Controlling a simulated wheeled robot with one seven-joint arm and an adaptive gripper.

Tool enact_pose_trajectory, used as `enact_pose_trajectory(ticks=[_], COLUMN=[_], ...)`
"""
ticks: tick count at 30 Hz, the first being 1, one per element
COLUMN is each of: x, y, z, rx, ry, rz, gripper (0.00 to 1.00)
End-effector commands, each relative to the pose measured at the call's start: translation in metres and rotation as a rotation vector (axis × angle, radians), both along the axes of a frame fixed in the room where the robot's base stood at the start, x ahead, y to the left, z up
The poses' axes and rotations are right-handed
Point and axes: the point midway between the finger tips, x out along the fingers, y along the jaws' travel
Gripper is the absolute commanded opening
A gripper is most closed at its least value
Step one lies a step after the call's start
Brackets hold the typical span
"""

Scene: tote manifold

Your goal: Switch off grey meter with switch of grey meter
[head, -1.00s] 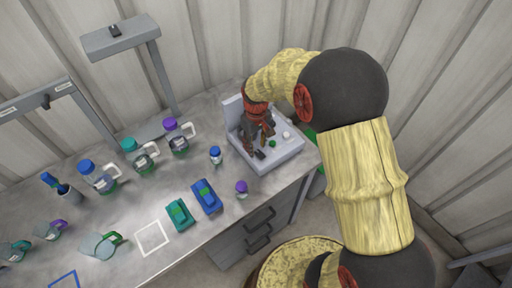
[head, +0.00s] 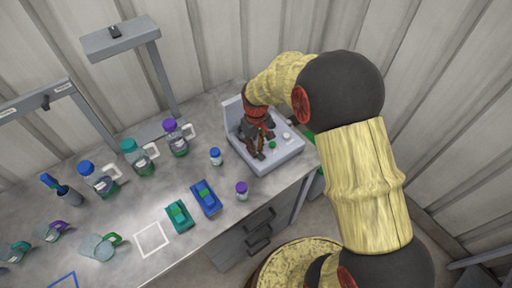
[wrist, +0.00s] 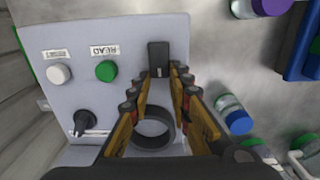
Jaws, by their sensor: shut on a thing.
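The grey meter (head: 285,155) is a pale grey box with a raised back at the right end of the bench. In the wrist view, its panel (wrist: 110,25) carries a black upright switch (wrist: 158,56), a green button (wrist: 106,71) beside a READ label, a white button (wrist: 59,74), a black knob (wrist: 84,122) and a dark round ring (wrist: 153,137). My gripper (wrist: 161,74) is shut on the switch, one fingertip on each side of it. In the head view, my gripper (head: 258,150) is over the meter and hides much of its middle.
A small blue-capped vial (head: 215,157) and a purple-capped vial (head: 241,190) stand left of the meter. Blue (head: 206,198) and green (head: 180,216) trays lie on the bench, with several jugs farther left. The corrugated wall is close behind the meter.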

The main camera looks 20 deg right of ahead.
Motion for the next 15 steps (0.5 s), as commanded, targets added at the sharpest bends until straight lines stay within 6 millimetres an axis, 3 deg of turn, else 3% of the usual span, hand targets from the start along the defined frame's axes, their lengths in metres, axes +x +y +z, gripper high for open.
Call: enact_pose_trajectory(ticks=[15], x=[-0.0035], y=[-0.0011], z=[0.0004], rx=[0.032], ry=[-0.094], rz=[-0.002], gripper=[0.0])
